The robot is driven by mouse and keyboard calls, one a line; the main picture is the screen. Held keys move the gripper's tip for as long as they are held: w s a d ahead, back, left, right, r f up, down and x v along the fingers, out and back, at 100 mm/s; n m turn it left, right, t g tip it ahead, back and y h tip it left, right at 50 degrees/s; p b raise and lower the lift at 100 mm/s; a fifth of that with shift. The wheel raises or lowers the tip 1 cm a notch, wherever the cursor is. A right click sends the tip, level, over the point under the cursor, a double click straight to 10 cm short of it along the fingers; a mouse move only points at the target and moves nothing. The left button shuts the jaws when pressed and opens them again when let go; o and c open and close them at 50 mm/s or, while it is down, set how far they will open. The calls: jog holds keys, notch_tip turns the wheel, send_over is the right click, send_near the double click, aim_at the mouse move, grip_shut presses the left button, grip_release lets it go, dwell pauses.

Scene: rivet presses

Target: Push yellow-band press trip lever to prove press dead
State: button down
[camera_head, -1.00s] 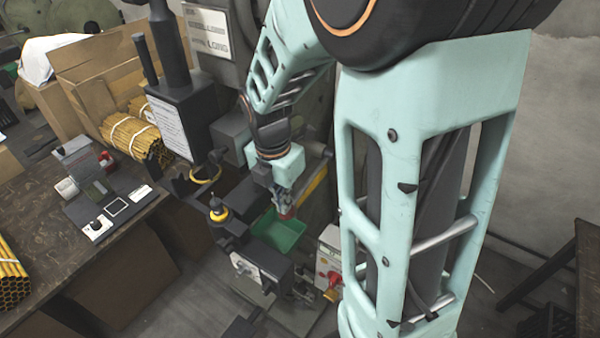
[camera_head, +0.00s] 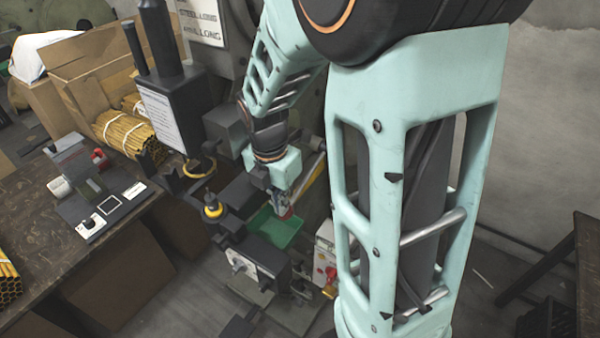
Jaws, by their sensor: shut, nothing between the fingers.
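The press (camera_head: 176,110) is dark, with a white notice on its head. A yellow ring (camera_head: 198,168) sits under the head and a yellow band (camera_head: 212,211) is around the lower post. A yellow bar (camera_head: 313,178), possibly the trip lever, slants down just behind and right of my gripper (camera_head: 285,212). My gripper is shut and empty, pointing down at the right side of the press above a green tray. I cannot tell whether it touches the bar, since the hand hides its lower end.
The green tray (camera_head: 276,231) lies below my gripper. A control box with a red knob (camera_head: 329,274) stands to the right. A workbench (camera_head: 45,205) at left bears a small device (camera_head: 97,207) and bundled yellow rods. Cardboard boxes stand behind.

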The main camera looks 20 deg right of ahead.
jog(key=r+p, duration=0.1)
jog(key=s+a+r+p, duration=0.1)
jog(key=r, duration=0.1)
jog(key=a+r+p, duration=0.1)
jog(key=r+p, duration=0.1)
jog(key=shift+s+a, duration=0.25)
jog(key=shift+s, duration=0.15)
dwell(0.7)
